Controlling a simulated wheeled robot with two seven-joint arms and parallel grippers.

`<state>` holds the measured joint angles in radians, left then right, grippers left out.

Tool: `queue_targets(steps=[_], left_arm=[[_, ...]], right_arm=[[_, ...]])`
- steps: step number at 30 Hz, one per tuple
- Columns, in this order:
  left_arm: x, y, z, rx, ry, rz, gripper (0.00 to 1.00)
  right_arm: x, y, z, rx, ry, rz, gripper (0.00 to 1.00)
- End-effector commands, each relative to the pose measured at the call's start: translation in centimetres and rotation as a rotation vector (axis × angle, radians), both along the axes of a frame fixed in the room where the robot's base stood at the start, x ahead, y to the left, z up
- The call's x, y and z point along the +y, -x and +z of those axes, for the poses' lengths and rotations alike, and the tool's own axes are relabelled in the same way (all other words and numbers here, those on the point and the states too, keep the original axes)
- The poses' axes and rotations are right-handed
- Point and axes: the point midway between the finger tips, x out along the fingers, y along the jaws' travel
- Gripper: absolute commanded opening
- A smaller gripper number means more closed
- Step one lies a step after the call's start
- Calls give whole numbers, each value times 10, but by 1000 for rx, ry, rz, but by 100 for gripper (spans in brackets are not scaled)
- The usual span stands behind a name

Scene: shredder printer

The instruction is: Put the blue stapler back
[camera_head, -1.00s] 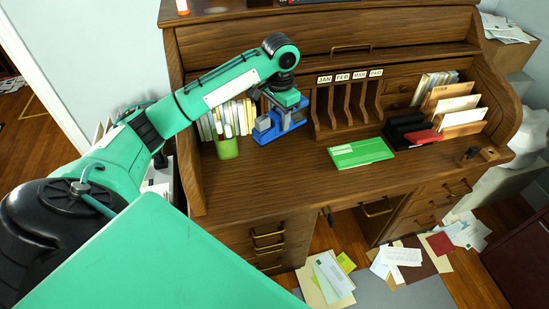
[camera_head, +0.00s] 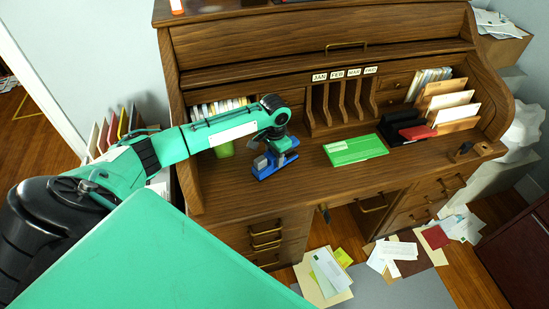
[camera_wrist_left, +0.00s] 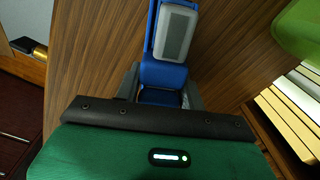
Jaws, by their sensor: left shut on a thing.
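The blue stapler (camera_head: 264,166) is at the desk's surface, left of the green booklet, with its lower part showing below my gripper. My left gripper (camera_head: 277,150) is over it and shut on it. In the left wrist view the stapler (camera_wrist_left: 163,72) is blue with a grey top plate and lies between the grey fingers (camera_wrist_left: 160,95). I cannot tell whether the stapler touches the desk. My right gripper is not in view.
The wooden roll-top desk (camera_head: 310,185) has free room in front.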

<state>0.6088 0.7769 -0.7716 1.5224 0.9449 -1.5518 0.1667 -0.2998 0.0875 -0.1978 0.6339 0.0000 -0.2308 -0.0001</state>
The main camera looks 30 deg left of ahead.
Motion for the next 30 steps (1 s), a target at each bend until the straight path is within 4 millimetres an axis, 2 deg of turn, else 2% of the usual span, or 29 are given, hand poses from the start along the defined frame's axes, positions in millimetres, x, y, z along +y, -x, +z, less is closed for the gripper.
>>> queue_targets(steps=[3, 14, 15, 18, 26, 30], left_arm=[[0, 0, -12, -2, 2, 0, 0], [0, 0, -16, -1, 0, 0, 0], [0, 0, -17, 1, 0, 0, 46], [0, 0, -17, 1, 0, 0, 62], [0, 0, -17, 0, 0, 0, 62], [0, -1, -6, -2, 1, -1, 62]], right_arm=[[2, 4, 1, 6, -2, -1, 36], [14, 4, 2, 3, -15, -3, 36], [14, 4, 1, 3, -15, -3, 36], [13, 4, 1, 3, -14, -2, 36], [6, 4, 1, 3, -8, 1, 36], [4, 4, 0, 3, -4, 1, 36]])
